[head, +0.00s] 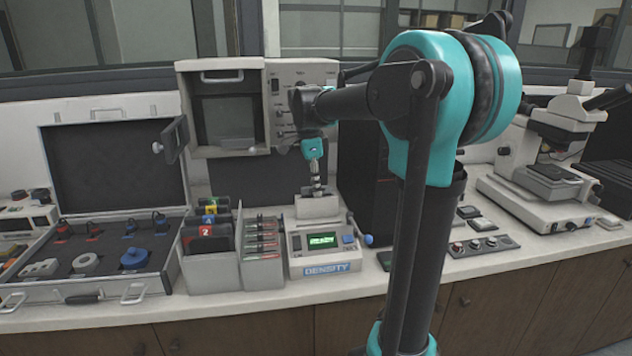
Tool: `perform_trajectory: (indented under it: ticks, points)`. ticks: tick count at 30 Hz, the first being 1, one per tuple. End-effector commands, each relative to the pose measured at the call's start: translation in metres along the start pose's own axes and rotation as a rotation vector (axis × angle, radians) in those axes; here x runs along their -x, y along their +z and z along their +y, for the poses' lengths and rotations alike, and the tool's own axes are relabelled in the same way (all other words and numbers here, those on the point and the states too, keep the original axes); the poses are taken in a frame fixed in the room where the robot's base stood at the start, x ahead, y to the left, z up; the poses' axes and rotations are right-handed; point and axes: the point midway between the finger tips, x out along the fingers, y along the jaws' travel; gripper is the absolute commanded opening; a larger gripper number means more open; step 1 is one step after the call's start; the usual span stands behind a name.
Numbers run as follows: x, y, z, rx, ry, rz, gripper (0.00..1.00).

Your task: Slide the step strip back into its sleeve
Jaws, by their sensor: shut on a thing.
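My gripper (317,189) points down over the density meter (324,254), just above the pale block (318,207) at the meter's back. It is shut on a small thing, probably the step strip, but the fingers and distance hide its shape. I cannot tell whether the held thing touches the block. No sleeve can be made out for certain. The meter has a lit green display and a blue-tipped lever on its right.
Left of the meter stand a rack of red-marked items (262,240) and a holder with numbered coloured tabs (207,245). An open case (112,250) is farther left. A grey cabinet (225,105) stands behind, a microscope (545,170) at right.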

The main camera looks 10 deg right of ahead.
Motion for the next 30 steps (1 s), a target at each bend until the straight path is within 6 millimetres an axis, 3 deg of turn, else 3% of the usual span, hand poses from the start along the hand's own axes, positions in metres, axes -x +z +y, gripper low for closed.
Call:
perform_trajectory:
  ticks: [9,10,15,25,30]
  points:
    - [-0.003,0.0,0.0,0.0,0.0,0.0,0.0]
    - [-0.003,0.0,0.0,0.0,0.0,0.0,0.16]
    - [-0.003,0.0,0.0,0.0,0.0,0.0,0.37]
    - [-0.001,0.0,0.0,0.0,0.0,0.0,0.37]
    - [0.018,0.0,0.0,0.001,0.0,0.0,0.37]
